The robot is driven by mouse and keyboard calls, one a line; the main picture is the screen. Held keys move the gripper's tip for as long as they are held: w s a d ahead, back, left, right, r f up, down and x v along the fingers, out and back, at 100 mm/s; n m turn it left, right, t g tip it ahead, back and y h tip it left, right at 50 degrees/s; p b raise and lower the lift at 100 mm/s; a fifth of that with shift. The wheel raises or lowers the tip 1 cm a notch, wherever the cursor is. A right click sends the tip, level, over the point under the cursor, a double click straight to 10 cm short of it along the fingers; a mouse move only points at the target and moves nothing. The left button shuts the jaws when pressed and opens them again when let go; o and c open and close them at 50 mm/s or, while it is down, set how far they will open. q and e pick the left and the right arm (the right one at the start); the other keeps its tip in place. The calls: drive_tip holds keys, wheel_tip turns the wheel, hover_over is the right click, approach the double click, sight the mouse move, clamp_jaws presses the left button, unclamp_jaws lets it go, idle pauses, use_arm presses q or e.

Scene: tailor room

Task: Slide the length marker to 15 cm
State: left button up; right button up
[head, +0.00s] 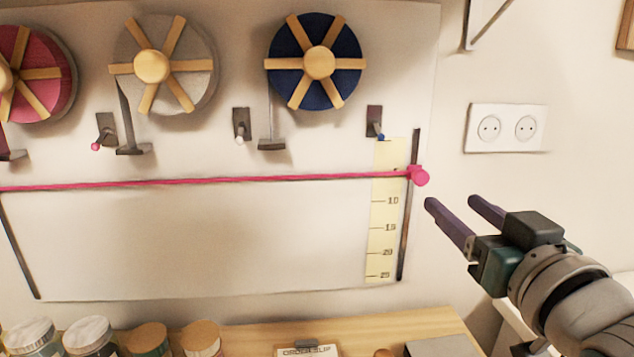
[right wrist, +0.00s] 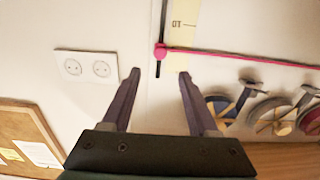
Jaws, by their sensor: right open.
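The length marker is a pink knob (head: 419,176) on a dark vertical slot (head: 404,230) at the right edge of the white board. A pink line (head: 200,181) runs left from it across the board. The knob sits above the 10 mark of the yellow scale (head: 383,240), which reads 10 to 25 downward. My right gripper (head: 449,203) is open and empty, to the lower right of the knob and apart from it. In the right wrist view the knob (right wrist: 160,50) appears just beyond the gap between the open fingertips (right wrist: 160,74). My left gripper is not in view.
Pink, white and blue spools (head: 318,62) hang above the line, with small hooks between them. A white double socket (head: 507,128) is on the wall at right. Jars (head: 90,338) and a small sign stand on the wooden table (head: 400,325) below. The wall around the knob is clear.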

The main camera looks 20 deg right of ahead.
sight(423, 177)
drive_tip(key=x, duration=0.9)
drive_tip(key=shift+c, duration=0.2)
clamp_jaws()
idle(1.1)
